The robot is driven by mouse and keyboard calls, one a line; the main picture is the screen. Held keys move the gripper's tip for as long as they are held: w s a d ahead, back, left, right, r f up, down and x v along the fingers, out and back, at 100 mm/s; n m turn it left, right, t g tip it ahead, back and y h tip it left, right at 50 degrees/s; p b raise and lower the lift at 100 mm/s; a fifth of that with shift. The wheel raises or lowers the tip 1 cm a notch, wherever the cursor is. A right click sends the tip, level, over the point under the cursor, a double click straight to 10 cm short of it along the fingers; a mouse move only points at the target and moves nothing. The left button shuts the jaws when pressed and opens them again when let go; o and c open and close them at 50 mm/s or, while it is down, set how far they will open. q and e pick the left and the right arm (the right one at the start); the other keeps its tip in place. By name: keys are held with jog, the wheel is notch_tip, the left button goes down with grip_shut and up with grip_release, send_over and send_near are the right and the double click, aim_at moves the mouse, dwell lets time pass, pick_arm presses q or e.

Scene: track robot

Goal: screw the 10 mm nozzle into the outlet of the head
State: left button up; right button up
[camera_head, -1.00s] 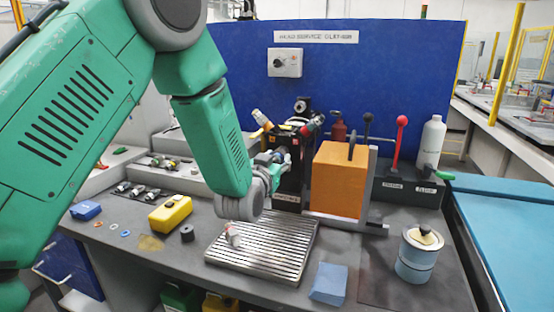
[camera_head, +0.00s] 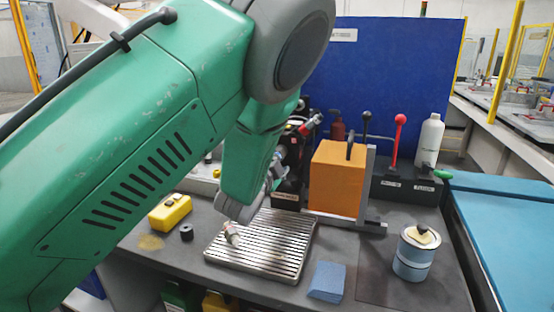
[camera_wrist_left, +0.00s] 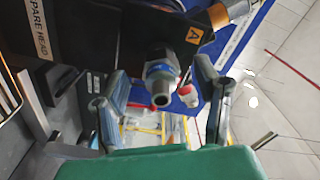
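The head is a black block (camera_head: 290,182) with red-ended fittings on the bench, partly hidden by my left arm. My left gripper (camera_head: 274,172) is beside it, mostly hidden behind my wrist. In the left wrist view, my left gripper (camera_wrist_left: 160,92) is open, its two fingers apart on either side of a metal fitting with a blue ring (camera_wrist_left: 161,78) on the head. A gap shows on both sides. A small red and white piece (camera_wrist_left: 188,95) shows near the right finger.
The slatted metal tray (camera_head: 285,255) lies in front of the head. An orange block (camera_head: 337,178) and levers (camera_head: 399,135) stand right of it. A blue block (camera_head: 327,282), a tin (camera_head: 414,258) and a yellow box (camera_head: 170,212) are around the bench.

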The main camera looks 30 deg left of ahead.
pick_arm(q)
jog(key=c, duration=0.3)
jog(key=shift+a, duration=0.1)
dwell(0.6)
jog(key=n, duration=0.4)
jog(key=shift+r+n, duration=0.1)
jog(key=shift+n, duration=0.2)
jog(key=n, duration=0.7)
jog(key=shift+a+n+b, duration=0.15)
jog(key=shift+n+b, duration=0.15)
